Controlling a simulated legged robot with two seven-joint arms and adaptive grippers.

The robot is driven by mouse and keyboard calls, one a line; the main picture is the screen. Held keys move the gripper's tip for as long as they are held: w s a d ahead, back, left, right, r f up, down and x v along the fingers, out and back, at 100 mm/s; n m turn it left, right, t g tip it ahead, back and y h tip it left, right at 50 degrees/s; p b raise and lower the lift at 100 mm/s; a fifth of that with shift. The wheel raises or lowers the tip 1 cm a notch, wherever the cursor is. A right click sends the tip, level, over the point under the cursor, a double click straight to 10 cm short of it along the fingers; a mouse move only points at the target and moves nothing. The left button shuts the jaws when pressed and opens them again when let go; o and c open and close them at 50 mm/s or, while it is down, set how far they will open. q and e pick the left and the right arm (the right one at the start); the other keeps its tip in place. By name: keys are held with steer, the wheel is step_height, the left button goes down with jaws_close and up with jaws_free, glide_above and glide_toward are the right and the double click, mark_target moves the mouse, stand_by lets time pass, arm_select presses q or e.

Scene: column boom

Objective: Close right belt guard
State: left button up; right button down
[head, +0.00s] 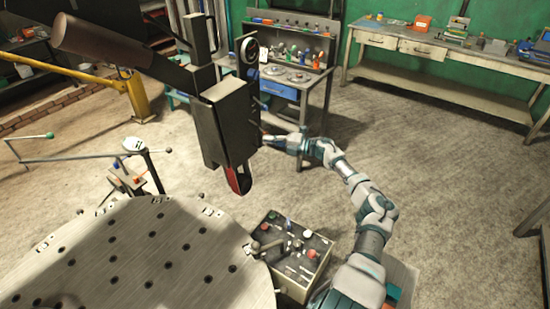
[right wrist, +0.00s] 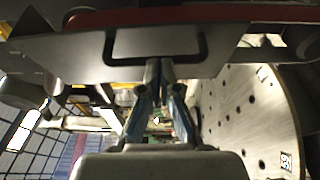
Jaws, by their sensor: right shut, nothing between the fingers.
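In the right wrist view, a grey guard plate (right wrist: 80,50) with a black U-shaped handle (right wrist: 203,50) spans the top, below a red band (right wrist: 160,15). My right gripper (head: 265,142) is beside the machine's right face in the head view. In the right wrist view its fingertips (right wrist: 160,64) are together, empty, at the plate's lower edge beneath the handle. I cannot tell whether they touch it. The guard's hinge side is not clear. My left gripper is out of view.
A round perforated table (head: 140,255) fills the lower left. A workbench (head: 440,50) is at the back right and a tool stand (head: 290,78) behind the machine.

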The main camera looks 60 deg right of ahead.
steer(key=v, duration=1.1)
steer(key=s+a+m+h+p, duration=0.2)
steer(key=a+m+h+p, duration=0.5)
steer(key=a+h+p, duration=0.6)
steer(key=w+d+p, duration=0.1)
steer(key=w+d, duration=0.1)
steer(key=w, duration=0.2)
steer(key=w+d+y+p, duration=0.1)
steer(key=w+d, duration=0.1)
steer(key=w, duration=0.3)
steer(key=w+d+y+p, duration=0.1)
steer(key=w+d, duration=0.2)
steer(key=w, duration=0.1)
steer(key=shift+w+d+r, duration=0.1)
steer(key=shift+w+r, duration=0.15)
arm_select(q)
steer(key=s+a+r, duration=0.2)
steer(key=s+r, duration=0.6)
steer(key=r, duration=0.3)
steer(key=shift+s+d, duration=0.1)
arm_select(e)
steer(key=shift+f, duration=0.1)
